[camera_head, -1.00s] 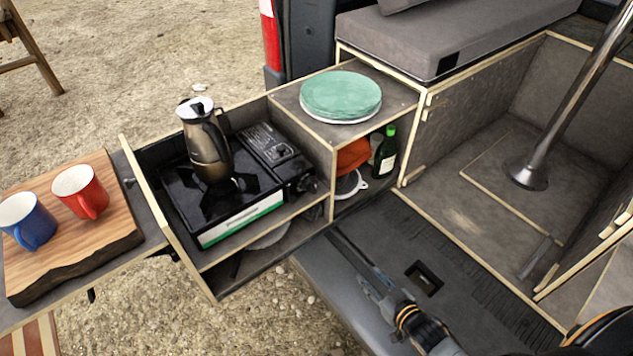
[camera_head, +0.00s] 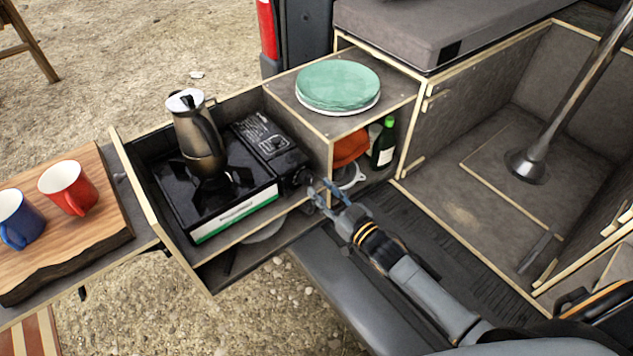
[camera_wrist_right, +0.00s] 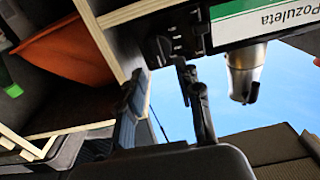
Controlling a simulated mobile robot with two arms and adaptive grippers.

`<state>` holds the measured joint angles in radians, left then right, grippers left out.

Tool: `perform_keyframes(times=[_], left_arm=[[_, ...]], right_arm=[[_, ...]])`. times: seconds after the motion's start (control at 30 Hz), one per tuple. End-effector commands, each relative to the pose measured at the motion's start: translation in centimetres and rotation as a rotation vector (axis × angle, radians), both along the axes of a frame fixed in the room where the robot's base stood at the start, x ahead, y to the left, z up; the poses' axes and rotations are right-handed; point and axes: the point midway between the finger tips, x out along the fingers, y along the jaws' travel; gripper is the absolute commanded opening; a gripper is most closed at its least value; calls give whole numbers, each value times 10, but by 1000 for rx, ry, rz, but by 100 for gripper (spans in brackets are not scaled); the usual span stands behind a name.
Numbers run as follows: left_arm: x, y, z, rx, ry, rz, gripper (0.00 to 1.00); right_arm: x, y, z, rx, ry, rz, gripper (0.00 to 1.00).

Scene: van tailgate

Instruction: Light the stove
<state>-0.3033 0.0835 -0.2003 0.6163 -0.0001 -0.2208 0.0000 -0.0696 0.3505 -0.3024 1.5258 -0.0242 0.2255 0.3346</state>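The black camping stove (camera_head: 225,205), with a green and white front label, sits in the pulled-out drawer. A metal coffee pot (camera_head: 198,135) stands upright on its burner. The stove's dark knob (camera_head: 299,178) is at the right end of its front. My right gripper (camera_head: 320,192) is open and empty, just right of the knob, with its fingers pointing at it; I cannot tell whether they touch. In the right wrist view the open fingers (camera_wrist_right: 163,98) are below the stove's label (camera_wrist_right: 262,22), which appears upside down. My left gripper is not in view.
Green plates (camera_head: 338,88) lie on the cabinet right of the stove. A green bottle (camera_head: 384,145) and an orange cloth (camera_head: 350,148) are in the shelf below. A red mug (camera_head: 68,187) and blue mug (camera_head: 18,217) stand on a wooden board (camera_head: 75,245) at left.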

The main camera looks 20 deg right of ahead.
Motion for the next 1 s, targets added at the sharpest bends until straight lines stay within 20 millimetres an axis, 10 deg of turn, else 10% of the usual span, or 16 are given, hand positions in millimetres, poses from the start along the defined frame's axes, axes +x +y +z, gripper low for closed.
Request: perform_keyframes(times=[0.57, 0.73, 1.0], left_arm=[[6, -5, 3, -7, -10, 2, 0], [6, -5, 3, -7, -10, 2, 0], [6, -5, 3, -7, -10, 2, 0]], right_arm=[[29, 11, 0, 0, 1, 0, 35], [29, 11, 0, 0, 1, 0, 2], [29, 11, 0, -4, 0, 0, 0]])
